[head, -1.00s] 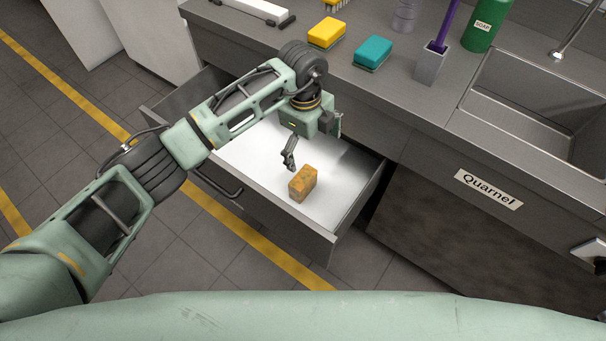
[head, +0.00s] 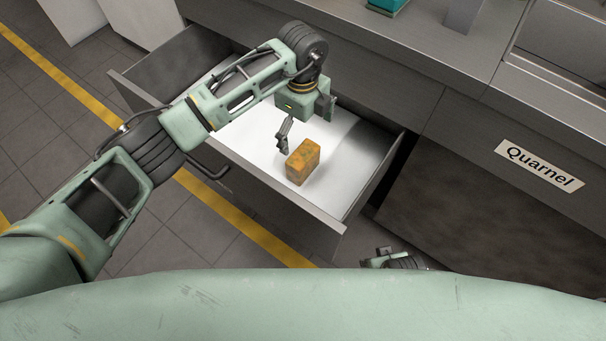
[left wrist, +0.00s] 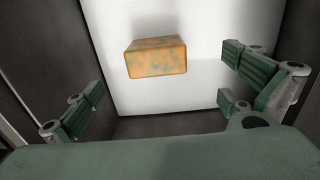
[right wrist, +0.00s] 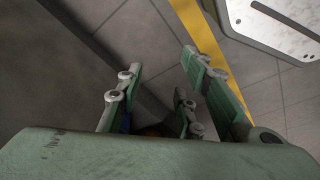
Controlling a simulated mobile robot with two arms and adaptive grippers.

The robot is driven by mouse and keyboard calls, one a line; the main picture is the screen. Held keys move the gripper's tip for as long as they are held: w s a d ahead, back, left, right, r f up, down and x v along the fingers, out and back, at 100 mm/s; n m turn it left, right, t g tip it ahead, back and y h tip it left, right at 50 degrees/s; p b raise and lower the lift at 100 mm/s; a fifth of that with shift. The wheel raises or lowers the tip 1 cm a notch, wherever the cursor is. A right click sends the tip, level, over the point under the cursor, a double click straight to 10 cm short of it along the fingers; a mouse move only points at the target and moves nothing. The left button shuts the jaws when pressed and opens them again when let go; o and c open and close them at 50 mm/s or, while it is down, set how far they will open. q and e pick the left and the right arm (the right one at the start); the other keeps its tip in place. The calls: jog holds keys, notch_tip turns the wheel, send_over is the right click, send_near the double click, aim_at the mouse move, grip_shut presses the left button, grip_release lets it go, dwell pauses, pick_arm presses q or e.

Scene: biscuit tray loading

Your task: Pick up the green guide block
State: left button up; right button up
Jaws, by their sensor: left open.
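No green block shows; the one block in view is orange with greenish-grey patches. This block (head: 303,162) stands on the white floor of the open drawer (head: 352,195). In the left wrist view the block (left wrist: 157,58) lies ahead, toward the top of the picture. My left gripper (head: 304,130) is over the drawer, open and empty, close to the block and apart from it. Its fingers (left wrist: 165,95) are spread wide. My right gripper (head: 395,260) shows only partly at the bottom edge. In the right wrist view its fingers (right wrist: 160,65) are apart, with floor between them.
Drawer walls surround the block on all sides. The counter (head: 440,55) is behind the drawer, with a teal sponge (head: 387,5) cut off at the top. Tiled floor (head: 215,235) is at the front left.

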aim_at(302, 150)
pick_arm(q)
notch_tip(302, 150, down, 6)
jog(key=b, duration=0.4)
jog(key=shift+f, duration=0.25)
jog(key=f, duration=0.2)
jog(key=f+b, duration=0.1)
jog(key=f, duration=0.1)
jog(key=s+f, duration=0.1)
jog(key=f, duration=0.2)
jog(key=shift+d+b, duration=0.1)
jog(key=shift+b, duration=0.2)
jog(key=shift+f, duration=0.15)
pick_arm(e)
jog(key=w+v, duration=0.2)
jog(key=v, duration=0.9)
jog(key=shift+w+r+t, duration=0.4)
jog(key=shift+w+r, duration=0.05)
jog(key=shift+r, duration=0.1)
pick_arm(q)
jog(key=shift+c, duration=0.4)
jog(key=c, duration=1.9)
